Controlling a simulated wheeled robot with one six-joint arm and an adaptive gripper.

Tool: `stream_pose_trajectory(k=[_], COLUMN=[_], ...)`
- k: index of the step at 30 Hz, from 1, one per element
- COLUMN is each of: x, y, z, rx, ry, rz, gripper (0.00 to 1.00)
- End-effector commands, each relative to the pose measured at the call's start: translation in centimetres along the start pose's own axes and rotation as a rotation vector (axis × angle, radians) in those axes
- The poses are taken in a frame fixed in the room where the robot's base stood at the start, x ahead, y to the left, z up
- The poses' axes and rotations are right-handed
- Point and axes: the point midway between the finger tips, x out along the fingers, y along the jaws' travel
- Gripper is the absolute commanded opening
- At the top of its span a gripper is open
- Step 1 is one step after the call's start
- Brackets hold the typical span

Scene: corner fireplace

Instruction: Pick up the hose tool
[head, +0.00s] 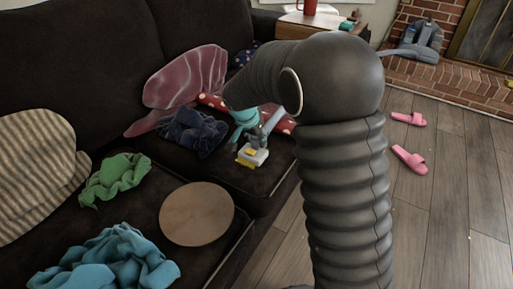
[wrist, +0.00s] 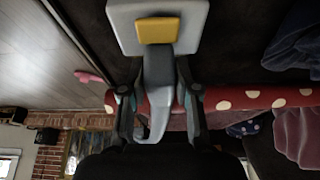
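The hose tool (wrist: 159,80) is grey with a pale, flat head and a yellow block on it. In the wrist view it stands between the two fingers of my gripper (wrist: 159,65), its hooked end reaching towards the palm. The fingers slant inward and close against the sides of its stem. In the head view the tool (head: 258,157) shows head-down at the dark sofa seat, below my gripper (head: 250,127). My arm hides part of the area. I cannot tell whether the head touches the seat.
On the sofa (head: 152,168) lie a round wooden board (head: 197,214), a green cloth (head: 115,178), a blue cloth (head: 110,262), a dark blue cloth (head: 192,131) and a striped cushion (head: 38,170). A red dotted cushion (wrist: 245,100) is close behind the tool. Pink slippers (head: 410,159) lie on the floor, right.

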Motion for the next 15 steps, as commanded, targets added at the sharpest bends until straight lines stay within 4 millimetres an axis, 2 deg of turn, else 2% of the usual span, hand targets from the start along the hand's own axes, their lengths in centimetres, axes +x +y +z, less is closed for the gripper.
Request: stream_pose_trajectory(k=[10,15], x=[-0.1,-1.1], y=[0.0,-0.1], z=[-0.1,-0.5], rx=[0.000,0.002], ry=[0.001,0.002], rz=[-0.001,-0.003], gripper=[0.00,0.00])
